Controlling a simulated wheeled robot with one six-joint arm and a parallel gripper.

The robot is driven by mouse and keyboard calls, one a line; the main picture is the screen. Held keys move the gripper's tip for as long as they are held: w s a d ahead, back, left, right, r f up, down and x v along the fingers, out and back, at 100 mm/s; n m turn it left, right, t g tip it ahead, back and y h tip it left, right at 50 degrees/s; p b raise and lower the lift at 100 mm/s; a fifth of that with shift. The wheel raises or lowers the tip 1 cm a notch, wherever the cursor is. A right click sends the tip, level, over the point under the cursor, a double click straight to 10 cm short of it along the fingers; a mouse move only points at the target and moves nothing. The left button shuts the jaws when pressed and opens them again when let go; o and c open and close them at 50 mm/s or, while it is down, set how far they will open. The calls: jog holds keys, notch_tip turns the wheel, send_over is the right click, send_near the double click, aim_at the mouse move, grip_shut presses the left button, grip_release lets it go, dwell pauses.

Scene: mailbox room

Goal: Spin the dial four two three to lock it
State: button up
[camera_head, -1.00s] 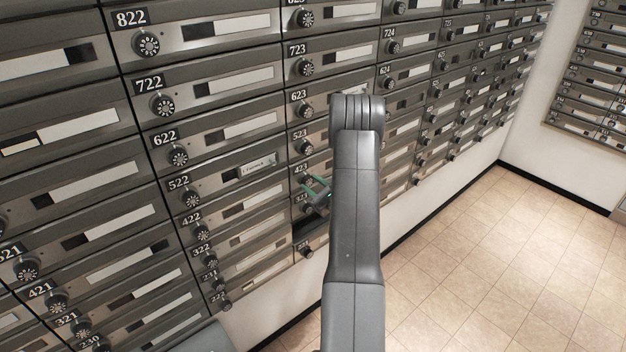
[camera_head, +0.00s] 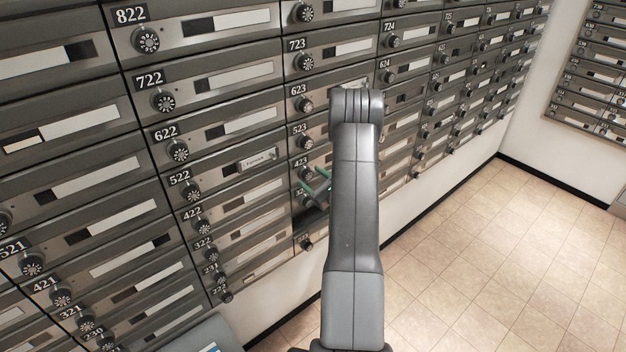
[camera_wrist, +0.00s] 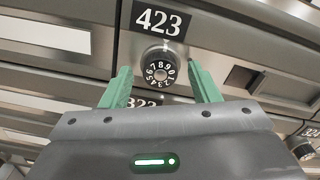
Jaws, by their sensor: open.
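The dial of mailbox 423 (camera_wrist: 161,68) is a round black knob with white digits. It sits below the black 423 number plate (camera_wrist: 160,20) and lies between and just beyond my fingertips in the wrist view. In the head view the dial (camera_head: 304,174) is small, beside the green fingers. My gripper (camera_wrist: 162,82) has two green fingers, open, one on each side of the dial; I cannot tell if either touches it. In the head view my gripper (camera_head: 318,186) is partly hidden behind my arm.
Another dial (camera_wrist: 301,149) shows at the wrist view's lower right. Rows of mailboxes cover the wall. The tiled floor (camera_head: 500,250) at the right is clear.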

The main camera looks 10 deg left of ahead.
jog(key=b+v, duration=0.3)
jog(key=v, duration=1)
jog(key=shift+s+d, duration=0.25)
jog(key=shift+d, duration=0.05)
jog(key=shift+b, duration=0.35)
